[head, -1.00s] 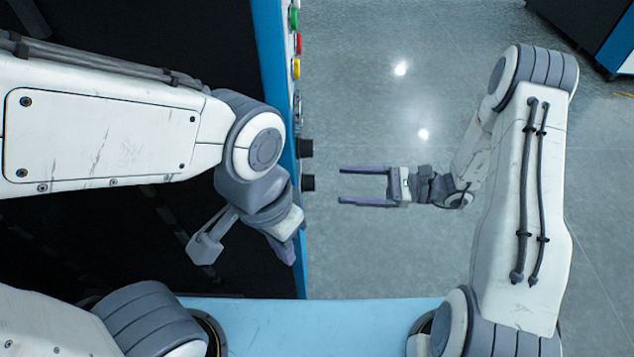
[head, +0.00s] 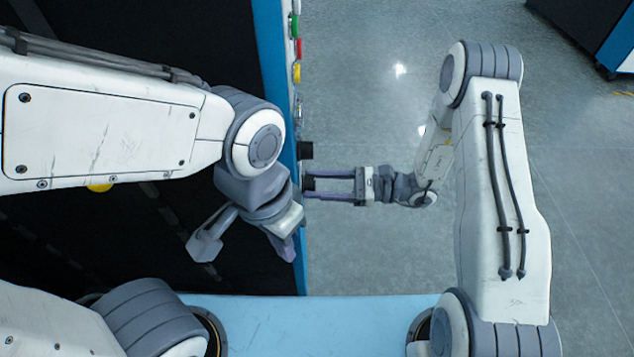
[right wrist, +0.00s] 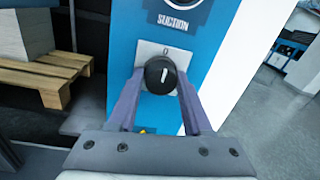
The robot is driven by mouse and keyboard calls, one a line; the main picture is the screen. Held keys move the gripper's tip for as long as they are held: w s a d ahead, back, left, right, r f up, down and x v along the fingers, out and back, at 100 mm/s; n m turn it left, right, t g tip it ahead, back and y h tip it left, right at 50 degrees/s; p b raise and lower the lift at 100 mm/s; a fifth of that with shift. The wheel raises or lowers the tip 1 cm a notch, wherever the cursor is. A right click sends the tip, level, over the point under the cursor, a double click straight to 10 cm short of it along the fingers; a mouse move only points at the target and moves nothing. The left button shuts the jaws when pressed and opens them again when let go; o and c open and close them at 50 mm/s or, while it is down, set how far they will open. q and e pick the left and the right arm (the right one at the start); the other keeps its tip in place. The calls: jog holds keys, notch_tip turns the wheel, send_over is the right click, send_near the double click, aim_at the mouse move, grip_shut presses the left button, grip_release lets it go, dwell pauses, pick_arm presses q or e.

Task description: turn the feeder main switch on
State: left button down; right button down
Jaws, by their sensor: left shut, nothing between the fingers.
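The main switch is a black round knob (right wrist: 161,75) on a pale square plate (right wrist: 146,50) on the blue machine panel, below the word SUCTION. Its white mark stands nearly upright, leaning slightly right, under a 0 on the plate. In the head view the knob (head: 309,184) sticks out from the panel's right side. My right gripper (head: 307,185) is open, with one finger on each side of the knob. It also shows in the right wrist view (right wrist: 161,88); I cannot tell if the fingers touch the knob. My left gripper (head: 287,252) is shut and empty, left of the panel edge.
Another black knob (head: 306,150) sits just beyond the switch in the head view. Green, red and yellow buttons (head: 297,48) line the panel farther up. A wooden pallet (right wrist: 45,78) stands left in the right wrist view.

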jog(key=shift+r+m, duration=0.1)
jog(key=shift+m, duration=0.2)
jog(key=shift+w+m+g+h+p, duration=0.1)
jog(key=shift+m+g+h+p, duration=0.15)
jog(key=shift+m+p, duration=2.8)
jog(key=shift+w+m+g+h+p, duration=0.2)
jog(key=shift+m+p, duration=0.5)
jog(key=shift+m, duration=4.55)
jog(key=shift+s, duration=0.1)
jog(key=shift+c, duration=1.7)
grip_release()
